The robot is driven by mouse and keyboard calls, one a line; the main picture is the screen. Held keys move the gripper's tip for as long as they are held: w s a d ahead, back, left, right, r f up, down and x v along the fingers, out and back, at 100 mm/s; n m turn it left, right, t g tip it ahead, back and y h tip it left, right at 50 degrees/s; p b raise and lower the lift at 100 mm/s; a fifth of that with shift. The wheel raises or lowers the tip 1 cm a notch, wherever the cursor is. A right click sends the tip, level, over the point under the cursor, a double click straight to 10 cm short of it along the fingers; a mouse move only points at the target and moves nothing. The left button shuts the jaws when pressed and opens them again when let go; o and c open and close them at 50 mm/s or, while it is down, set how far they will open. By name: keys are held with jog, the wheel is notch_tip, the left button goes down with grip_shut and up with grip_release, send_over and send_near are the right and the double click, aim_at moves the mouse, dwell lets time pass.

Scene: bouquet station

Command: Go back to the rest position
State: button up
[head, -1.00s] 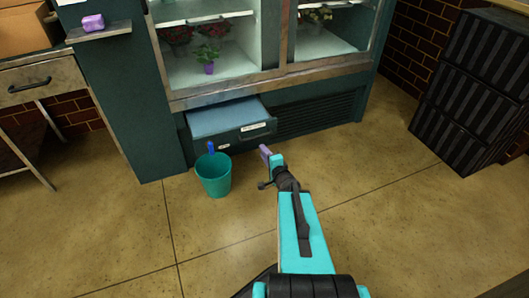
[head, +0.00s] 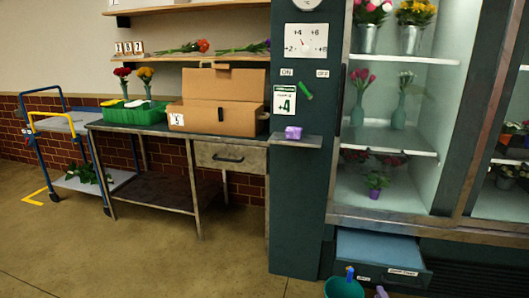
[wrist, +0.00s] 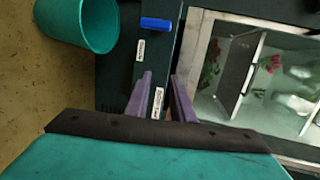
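My gripper (wrist: 161,75) shows in the wrist view as two purple fingers standing apart. Nothing is held between them. They are in front of the drawer face (wrist: 158,103) with its white labels, and I cannot tell the distance. In the head view only a purple tip of my gripper (head: 382,292) shows at the bottom edge. The rest of the arm is out of that view.
The blue-topped drawer (head: 375,247) under the glass cabinet is pulled out. A workbench (head: 150,128) and a blue trolley (head: 62,122) stand left. Floor before the bench is clear.

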jog(key=a+r+n+g+y+p, duration=0.2)
jog(key=a+n+y+p, duration=0.5)
jog(key=a, duration=1.4)
jog(key=s+a+f+n+g+y+p, duration=0.1)
jog(key=s+a+n+g+y+p, duration=0.15)
jog(key=s+a+n, duration=0.4)
jog(key=s+a+f+n+g+y+p, duration=0.1)
jog(key=s+a+f+g+p, duration=0.2)
jog(key=a, duration=0.6)
jog(key=s+a+f+n+g+h+p, duration=0.25)
jog(key=s+n+g+p, duration=0.4)
jog(key=s, duration=0.85)
jog(key=s+d+m+g+h+b, duration=0.1)
jog(key=s+d+g+h, duration=0.4)
jog(key=s+d, duration=0.5)
jog(key=shift+s+d+f+g+h, duration=0.2)
jog(key=shift+d+f+g+h, duration=0.1)
jog(key=shift+d+f+g, duration=0.4)
